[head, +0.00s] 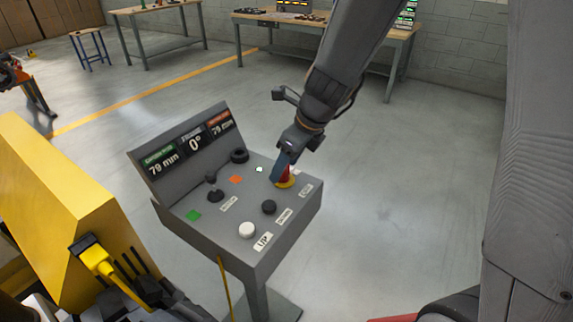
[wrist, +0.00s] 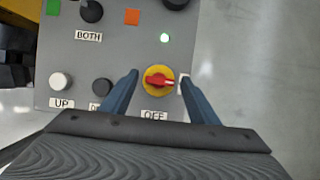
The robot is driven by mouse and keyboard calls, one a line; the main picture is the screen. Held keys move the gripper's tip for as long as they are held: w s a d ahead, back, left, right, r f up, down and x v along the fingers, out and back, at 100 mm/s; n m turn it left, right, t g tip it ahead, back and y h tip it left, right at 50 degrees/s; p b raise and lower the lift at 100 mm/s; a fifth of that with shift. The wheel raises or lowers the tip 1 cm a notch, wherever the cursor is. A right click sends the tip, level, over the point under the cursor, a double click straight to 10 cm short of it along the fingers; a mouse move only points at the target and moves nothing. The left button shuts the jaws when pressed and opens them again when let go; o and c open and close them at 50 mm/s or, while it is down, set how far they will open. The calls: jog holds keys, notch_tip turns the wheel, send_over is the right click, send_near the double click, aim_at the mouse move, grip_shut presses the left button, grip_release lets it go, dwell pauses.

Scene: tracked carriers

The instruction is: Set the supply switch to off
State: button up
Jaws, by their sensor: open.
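The supply switch (head: 287,181) is a red handle on a round yellow base, at the right side of the grey sloped console (head: 290,240). In the wrist view the switch (wrist: 160,81) has its handle lying about level, pointing right, with the OFF label (wrist: 154,114) below its base. Another label to its right is mostly hidden by a finger. My gripper (head: 279,170) is over the console at the switch. In the wrist view its open blue fingers (wrist: 158,77) stand on either side of the switch, with gaps; I cannot tell their height above the panel.
A green lamp (wrist: 164,38) glows above the switch. A white UP button (wrist: 61,82), a black button (wrist: 102,88) and a black selector knob (wrist: 91,11) are left of it. The console display (head: 195,140) reads 79 mm and 0°. A yellow machine (head: 50,190) stands left; floor is clear right.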

jog(key=c, duration=1)
jog(key=shift+c, duration=0.2)
jog(key=shift+n, duration=0.4)
jog(key=n, duration=0.2)
jog(key=n+g+p, duration=0.1)
jog(key=shift+w+n+g+y, duration=0.15)
jog(key=shift+n+g+y, duration=0.15)
jog(key=shift+n+y, duration=0.1)
jog(key=n+g+p, duration=0.1)
jog(key=n+p, duration=0.1)
jog(key=n, duration=0.2)
jog(key=shift+w+g, duration=0.1)
jog(key=shift+g, duration=0.3)
jog(key=n+g, duration=0.1)
jog(key=n, duration=0.1)
jog(key=n+p, duration=0.1)
jog(key=n, duration=0.2)
jog(key=shift+w+g, duration=0.15)
jog(key=shift+g, duration=0.25)
jog(key=shift+a+n+g+h+p, duration=0.1)
jog(key=shift+n+g+h+p, duration=0.4)
jog(key=shift+n, duration=1.5)
